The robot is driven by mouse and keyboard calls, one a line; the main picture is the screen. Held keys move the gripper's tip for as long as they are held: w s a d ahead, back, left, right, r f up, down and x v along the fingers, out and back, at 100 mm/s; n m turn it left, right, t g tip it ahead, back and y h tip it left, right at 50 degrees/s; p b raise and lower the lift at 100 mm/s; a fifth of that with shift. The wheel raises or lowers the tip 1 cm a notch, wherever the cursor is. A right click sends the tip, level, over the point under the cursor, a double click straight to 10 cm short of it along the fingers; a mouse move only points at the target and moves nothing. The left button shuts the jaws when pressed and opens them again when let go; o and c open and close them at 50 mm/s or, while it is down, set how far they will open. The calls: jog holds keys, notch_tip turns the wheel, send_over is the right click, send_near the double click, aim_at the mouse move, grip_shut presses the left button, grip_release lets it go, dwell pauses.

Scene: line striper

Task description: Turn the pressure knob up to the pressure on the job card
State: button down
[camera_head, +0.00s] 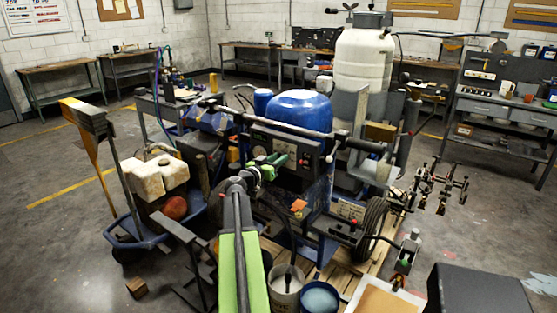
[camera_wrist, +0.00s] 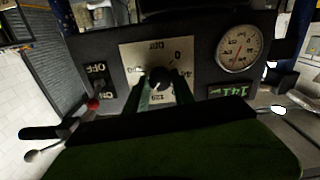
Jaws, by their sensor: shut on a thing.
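The dark round pressure knob (camera_wrist: 160,80) sits on a pale square dial plate (camera_wrist: 130,58) with numbers around it. My gripper (camera_wrist: 161,92) has its two fingers on either side of the knob and is shut on it. A round white gauge with a red needle (camera_wrist: 240,48) is on the same black panel. A small green-lit readout (camera_wrist: 230,92) is below the gauge; its digits are hard to read. In the head view my gripper (camera_head: 262,168) reaches the front panel of the striper, under the blue tank (camera_head: 300,108). I cannot make out a job card.
A black handlebar (camera_head: 290,130) crosses above the panel. Buckets (camera_head: 320,298) stand below my arm. Open floor (camera_head: 60,215) lies at left.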

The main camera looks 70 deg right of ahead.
jog(key=shift+s+m, duration=0.1)
jog(key=shift+m, duration=0.4)
jog(key=c, duration=1.1)
grip_release()
jog(key=shift+o, duration=0.2)
jog(key=v, duration=1.7)
jog(key=shift+a, duration=0.25)
